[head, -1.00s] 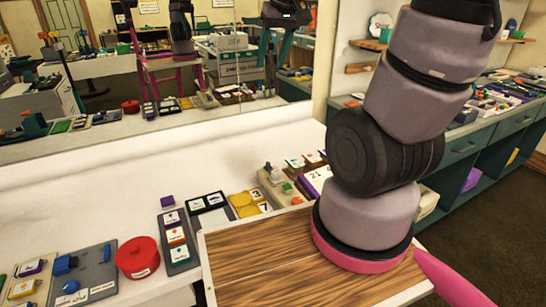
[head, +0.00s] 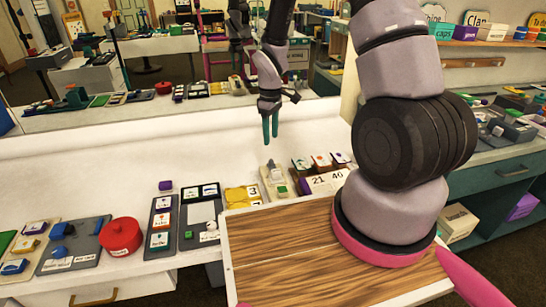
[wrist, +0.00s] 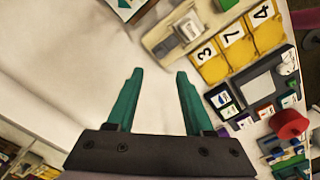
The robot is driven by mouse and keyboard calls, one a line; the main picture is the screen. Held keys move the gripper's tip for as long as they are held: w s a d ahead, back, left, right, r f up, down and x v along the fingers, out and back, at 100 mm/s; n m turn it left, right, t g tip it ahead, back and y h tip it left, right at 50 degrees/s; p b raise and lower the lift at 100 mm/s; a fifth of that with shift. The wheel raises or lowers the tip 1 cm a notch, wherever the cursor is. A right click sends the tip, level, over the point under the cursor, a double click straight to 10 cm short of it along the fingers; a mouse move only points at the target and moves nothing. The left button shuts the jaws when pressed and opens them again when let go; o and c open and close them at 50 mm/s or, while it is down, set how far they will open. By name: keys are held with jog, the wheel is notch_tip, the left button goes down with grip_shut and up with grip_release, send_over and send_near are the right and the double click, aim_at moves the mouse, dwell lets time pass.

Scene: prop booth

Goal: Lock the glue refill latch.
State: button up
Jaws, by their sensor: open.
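My gripper (head: 270,138) points down above the white table behind the row of props, its two green fingers apart. In the wrist view my gripper (wrist: 160,72) is open with nothing between the fingers. A beige board with a grey upright part and a green piece (head: 272,182) stands below and just right of the fingertips in the head view. A beige board with a pale block (wrist: 188,30) shows ahead and right of the fingers in the wrist view. No glue refill label is readable, so I cannot tell which prop has the latch.
Yellow number tiles (head: 241,195), dark boards (head: 159,228), a red round pot (head: 121,236) and blue-part boards (head: 75,242) line the table. A wooden top (head: 300,262) lies in front. White table (head: 60,178) behind the props is bare.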

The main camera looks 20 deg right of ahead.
aim_at(272, 166)
notch_tip(272, 166, down, 10)
jog(key=shift+r, duration=0.25)
grip_shut()
dwell(1.5)
